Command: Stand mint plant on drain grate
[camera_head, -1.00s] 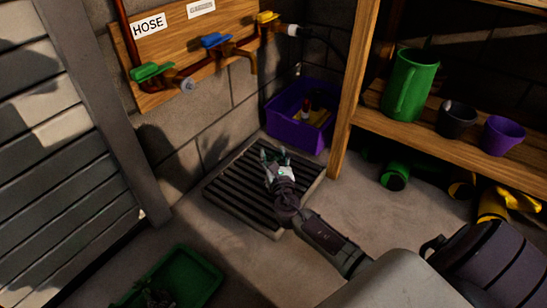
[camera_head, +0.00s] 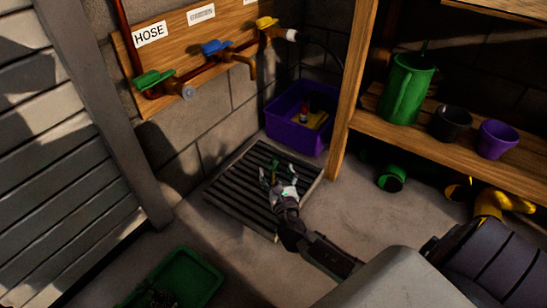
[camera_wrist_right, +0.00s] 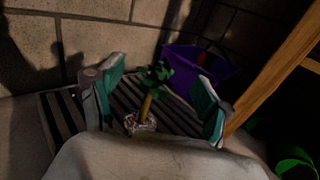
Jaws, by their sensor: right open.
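The mint plant (camera_wrist_right: 157,83) has green leaves on a brown stem, in a pot whose speckled soil (camera_wrist_right: 141,122) shows in the right wrist view. It looks upright over the slatted drain grate (camera_head: 230,195); the pot's base is hidden, so I cannot see its contact with the slats. My right gripper (camera_head: 278,173) is open over the grate, its fingers apart on either side of the plant. In the head view the plant shows only as a small green patch between the fingers. My left gripper is not in view.
A purple bin (camera_head: 297,132) stands behind the grate against the wall. A wooden shelf (camera_head: 445,150) with a green jug (camera_head: 406,90) and pots stands to the right. A green tray (camera_head: 190,280) lies at front left. Taps line a board (camera_head: 160,95) above.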

